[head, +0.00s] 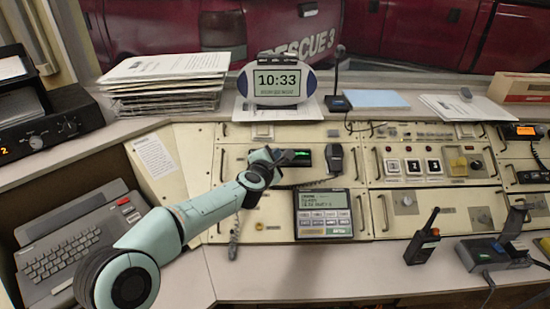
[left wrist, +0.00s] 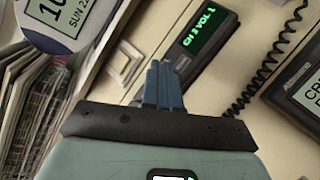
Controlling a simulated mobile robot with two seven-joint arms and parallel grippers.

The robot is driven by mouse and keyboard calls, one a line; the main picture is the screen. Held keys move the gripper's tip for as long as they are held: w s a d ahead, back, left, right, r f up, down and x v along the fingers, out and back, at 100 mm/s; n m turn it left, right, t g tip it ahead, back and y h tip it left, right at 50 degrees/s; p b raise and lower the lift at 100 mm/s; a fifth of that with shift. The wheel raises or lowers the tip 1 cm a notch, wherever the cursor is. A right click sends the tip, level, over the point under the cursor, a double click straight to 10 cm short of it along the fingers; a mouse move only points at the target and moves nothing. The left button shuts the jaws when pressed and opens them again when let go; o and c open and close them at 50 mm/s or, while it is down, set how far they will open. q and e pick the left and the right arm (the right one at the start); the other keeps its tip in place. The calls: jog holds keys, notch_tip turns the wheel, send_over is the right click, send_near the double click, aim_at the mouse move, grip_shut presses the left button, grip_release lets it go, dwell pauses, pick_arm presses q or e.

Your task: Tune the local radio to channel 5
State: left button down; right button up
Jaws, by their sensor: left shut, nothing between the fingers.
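The local radio appears to be the black unit with a green display (left wrist: 205,40) in the left wrist view. Its display reads "CH 3 VOL 1". In the head view the radio (head: 303,160) sits in the upper middle console panel, partly hidden behind my gripper. My left gripper (head: 290,157) is shut and empty, with its fingertips at the left end of the radio. In the left wrist view its blue fingers (left wrist: 165,84) are together and cover the radio's near end; I cannot tell whether they touch it. Any knob there is hidden. My right gripper is not in view.
A handset (head: 334,158) with a coiled cord hangs right of the radio. Below is a grey keypad unit with a screen (head: 324,213). A clock (head: 277,80) and a paper stack (head: 165,84) stand on the ledge above. A handheld radio (head: 422,243) stands on the desk at right.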

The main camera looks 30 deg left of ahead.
pick_arm(q)
jog(key=shift+f, duration=0.1)
dwell(0.7)
jog(key=shift+w+a+f, duration=0.15)
jog(key=shift+w+f, duration=0.1)
jog(key=shift+w+f+b, duration=0.1)
jog(key=shift+f+b, duration=0.15)
jog(key=shift+b, duration=0.15)
dwell(0.5)
jog(key=shift+r, duration=0.1)
jog(key=shift+s+r+p, duration=0.3)
jog(key=shift+s+r, duration=0.05)
jog(key=shift+r, duration=0.15)
jog(key=shift+r, duration=0.1)
jog(key=r, duration=0.1)
jog(key=s+d+r+p, duration=0.1)
jog(key=s+r+p, duration=0.1)
jog(key=r, duration=0.1)
jog(key=shift+s+d, duration=0.15)
jog(key=shift+d, duration=0.2)
